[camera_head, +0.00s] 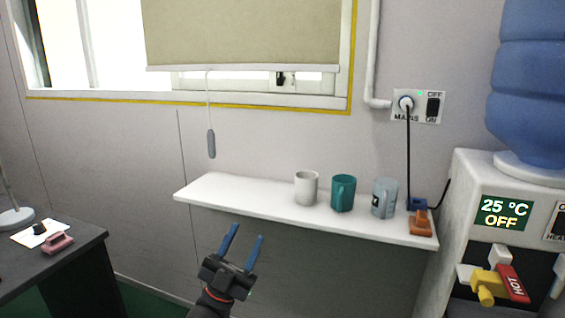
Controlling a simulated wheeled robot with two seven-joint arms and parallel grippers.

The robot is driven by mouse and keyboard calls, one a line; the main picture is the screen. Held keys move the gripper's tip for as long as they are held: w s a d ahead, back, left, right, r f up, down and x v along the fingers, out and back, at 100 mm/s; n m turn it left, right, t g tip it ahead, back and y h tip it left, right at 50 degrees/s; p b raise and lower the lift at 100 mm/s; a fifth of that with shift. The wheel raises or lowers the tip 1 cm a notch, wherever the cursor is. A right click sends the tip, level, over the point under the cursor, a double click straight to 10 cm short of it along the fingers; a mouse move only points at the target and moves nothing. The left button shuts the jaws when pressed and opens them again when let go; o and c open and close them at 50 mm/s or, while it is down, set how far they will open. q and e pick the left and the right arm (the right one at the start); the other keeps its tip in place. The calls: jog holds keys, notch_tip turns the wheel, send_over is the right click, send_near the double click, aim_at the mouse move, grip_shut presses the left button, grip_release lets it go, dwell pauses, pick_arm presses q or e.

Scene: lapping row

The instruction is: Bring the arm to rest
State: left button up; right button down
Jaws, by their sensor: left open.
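My left gripper (242,241) is open and empty, with its two blue fingers apart and pointing up. It is at the bottom centre of the head view, in front of and below the white shelf (240,200). It appears to touch nothing. My right gripper is not in view.
On the shelf stand a white mug (306,188), a teal mug (342,194), a grey-blue mug (384,199) and an orange object (420,224). A water dispenser (480,180) stands at right. A dark desk (50,268) with a pink object (58,243) is at left.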

pick_arm(q)
jog(key=s+d+f+n+g+y+p, duration=0.1)
jog(key=s+f+n+y+p, duration=0.1)
jog(key=s+f+n+y, duration=0.4)
jog(key=s+f+n+y+p, duration=0.2)
jog(key=f+n+y, duration=0.15)
jog(key=f, duration=0.55)
jog(key=s+d+f+n+g+y+p, duration=0.1)
jog(key=s+f+n+y+p, duration=0.3)
jog(key=f, duration=0.3)
jog(key=s+a+g+y+p, duration=0.2)
jog(key=s+a+g+p, duration=0.2)
jog(key=s+g+p, duration=0.3)
jog(key=s+a+g+y+p, duration=0.3)
jog(key=s+g+p, duration=0.5)
jog(key=s, duration=0.4)
jog(key=shift+a+r+g, duration=0.15)
jog(key=shift+a+g, duration=0.3)
jog(key=shift+g, duration=0.15)
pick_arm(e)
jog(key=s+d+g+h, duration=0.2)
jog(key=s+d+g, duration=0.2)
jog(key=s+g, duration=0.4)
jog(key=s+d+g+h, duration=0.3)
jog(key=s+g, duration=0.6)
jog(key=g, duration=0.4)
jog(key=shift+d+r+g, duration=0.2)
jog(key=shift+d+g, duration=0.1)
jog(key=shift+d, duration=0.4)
